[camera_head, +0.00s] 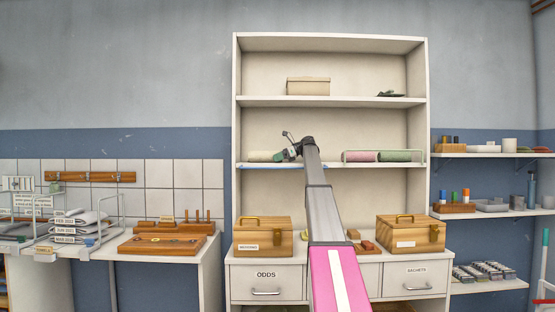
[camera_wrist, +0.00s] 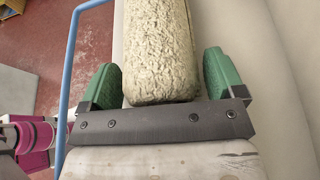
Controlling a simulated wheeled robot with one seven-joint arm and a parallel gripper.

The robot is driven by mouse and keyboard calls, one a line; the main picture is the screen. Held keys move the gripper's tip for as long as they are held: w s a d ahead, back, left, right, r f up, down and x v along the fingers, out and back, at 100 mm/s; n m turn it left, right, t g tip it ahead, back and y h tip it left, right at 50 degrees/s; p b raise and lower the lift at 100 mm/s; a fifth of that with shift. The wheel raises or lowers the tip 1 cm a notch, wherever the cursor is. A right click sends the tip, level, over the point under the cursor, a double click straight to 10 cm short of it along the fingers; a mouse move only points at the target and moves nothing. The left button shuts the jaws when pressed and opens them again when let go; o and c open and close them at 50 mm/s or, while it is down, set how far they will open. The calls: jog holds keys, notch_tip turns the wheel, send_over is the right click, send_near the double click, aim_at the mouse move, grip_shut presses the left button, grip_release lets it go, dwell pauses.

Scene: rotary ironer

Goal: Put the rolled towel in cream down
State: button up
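The cream rolled towel (camera_wrist: 160,45) is a fluffy roll running away from the camera in the wrist view. In the head view it (camera_head: 262,156) lies on the middle shelf (camera_head: 330,166) at the left, behind a blue rail (camera_head: 256,167). My gripper (camera_wrist: 162,82) has its green fingers spread wide, one on each side of the roll's near end. A narrow gap shows at the right finger; the left finger is very close to the roll, and contact is unclear. In the head view my gripper (camera_head: 290,148) is at the roll's right end.
A pink roll (camera_head: 360,156) and a green roll (camera_head: 395,156) lie on the same shelf to the right, behind a white rail. A lidded box (camera_head: 308,86) stands on the shelf above. Wooden boxes (camera_head: 262,236) (camera_head: 410,233) stand on the counter below.

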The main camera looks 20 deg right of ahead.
jog(key=shift+d+r, duration=0.2)
jog(key=shift+d, duration=0.05)
jog(key=v, duration=1.1)
jog(key=shift+d+r, duration=0.1)
jog(key=shift+d, duration=0.1)
dwell(0.6)
